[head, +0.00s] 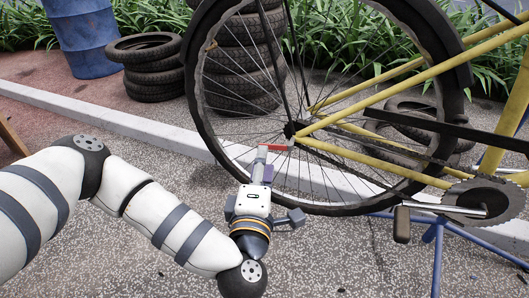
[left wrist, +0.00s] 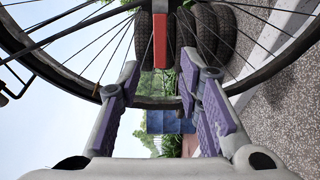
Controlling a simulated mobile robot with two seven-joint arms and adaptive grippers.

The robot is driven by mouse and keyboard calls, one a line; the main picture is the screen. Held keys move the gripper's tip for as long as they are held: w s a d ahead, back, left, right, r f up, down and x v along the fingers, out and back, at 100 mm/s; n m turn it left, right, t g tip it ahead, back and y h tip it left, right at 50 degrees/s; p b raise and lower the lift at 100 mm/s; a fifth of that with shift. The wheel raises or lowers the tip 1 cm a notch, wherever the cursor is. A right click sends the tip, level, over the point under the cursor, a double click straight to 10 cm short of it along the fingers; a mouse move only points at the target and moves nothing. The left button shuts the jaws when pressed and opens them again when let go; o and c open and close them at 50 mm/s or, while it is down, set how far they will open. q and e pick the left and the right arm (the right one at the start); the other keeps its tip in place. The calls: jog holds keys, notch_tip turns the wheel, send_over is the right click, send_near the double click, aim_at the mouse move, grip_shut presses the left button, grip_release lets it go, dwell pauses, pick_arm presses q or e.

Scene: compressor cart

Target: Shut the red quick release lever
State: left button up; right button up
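The red quick release lever (head: 276,147) sticks out to the left from the rear wheel's hub (head: 291,131). In the left wrist view the red lever (left wrist: 160,38) hangs down from the top edge, its end between the two fingertips with a gap visible on each side. My left gripper (head: 263,160) is at the lever's free end in the head view. In the left wrist view my left gripper (left wrist: 159,72) is open, with purple pads and nothing held. Whether a finger touches the lever cannot be told. My right gripper is not in view.
The bicycle's spoked rear wheel (head: 203,100) and yellow frame (head: 400,85) stand close around the gripper. A blue stand (head: 438,255) and a crank with pedal (head: 402,225) are to the right. Stacked tyres (head: 153,80) and a blue barrel (head: 82,38) stand behind.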

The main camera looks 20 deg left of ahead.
aim_at(276, 145)
pick_arm(q)
jog(key=x, duration=0.6)
jog(key=shift+w+b, duration=0.1)
jog(key=shift+b, duration=0.3)
grip_shut()
jog(key=m+h, duration=0.1)
jog(key=h, duration=0.1)
jog(key=w+m+h+p, duration=0.1)
jog(key=m+h, duration=0.1)
jog(key=h, duration=0.1)
jog(key=shift+w+a+t, duration=0.15)
jog(key=shift+w+t, duration=0.05)
jog(key=shift+t, duration=0.1)
grip_release()
jog(key=shift+s, duration=0.1)
